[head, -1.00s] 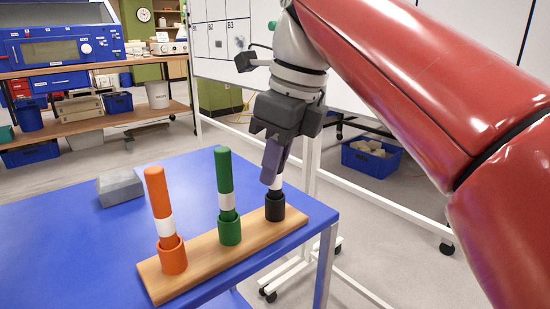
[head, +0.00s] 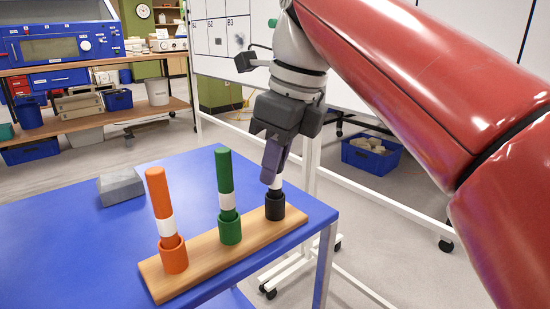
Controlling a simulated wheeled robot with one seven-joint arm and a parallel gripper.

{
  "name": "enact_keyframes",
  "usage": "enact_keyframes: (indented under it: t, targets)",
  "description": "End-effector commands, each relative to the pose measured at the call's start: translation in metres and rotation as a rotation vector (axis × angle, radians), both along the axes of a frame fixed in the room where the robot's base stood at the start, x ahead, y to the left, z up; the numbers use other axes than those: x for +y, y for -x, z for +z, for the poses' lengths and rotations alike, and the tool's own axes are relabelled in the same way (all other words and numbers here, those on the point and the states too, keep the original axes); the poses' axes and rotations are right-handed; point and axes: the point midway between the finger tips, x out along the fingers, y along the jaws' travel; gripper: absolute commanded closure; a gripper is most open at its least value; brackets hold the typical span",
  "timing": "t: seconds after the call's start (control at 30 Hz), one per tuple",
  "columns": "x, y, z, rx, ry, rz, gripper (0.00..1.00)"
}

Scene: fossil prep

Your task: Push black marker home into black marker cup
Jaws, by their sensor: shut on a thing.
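The black marker cup (head: 275,208) stands at the right end of a wooden strip (head: 205,257) on the blue table. My gripper (head: 272,168) is right above the cup, pointing down, shut on the marker. The fingers hide the marker's upper part. I cannot tell how deep the marker sits inside the cup.
A green marker (head: 225,172) stands in a green cup (head: 230,230), and an orange marker (head: 157,195) in an orange cup (head: 173,258), on the same strip. A grey block (head: 120,188) lies at the back left. The blue table (head: 60,240) is clear at left.

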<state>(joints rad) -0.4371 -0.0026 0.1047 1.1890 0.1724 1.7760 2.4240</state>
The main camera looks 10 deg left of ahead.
Motion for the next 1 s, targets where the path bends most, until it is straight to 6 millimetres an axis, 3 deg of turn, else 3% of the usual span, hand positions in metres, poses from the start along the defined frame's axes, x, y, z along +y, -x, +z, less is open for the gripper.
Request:
enact_keyframes:
  t: [0.3,0.33,0.5,0.77,1.0]
  targets:
    - [0.0,0.0,0.0,0.0,0.0,0.0,1.0]
    - [0.0,0.0,0.0,0.0,0.0,0.0,0.79]
    - [0.0,0.0,0.0,0.0,0.0,0.0,0.58]
    - [0.0,0.0,0.002,-0.001,-0.001,0.0,0.58]
    - [0.0,0.0,0.035,-0.001,-0.001,0.0,0.58]
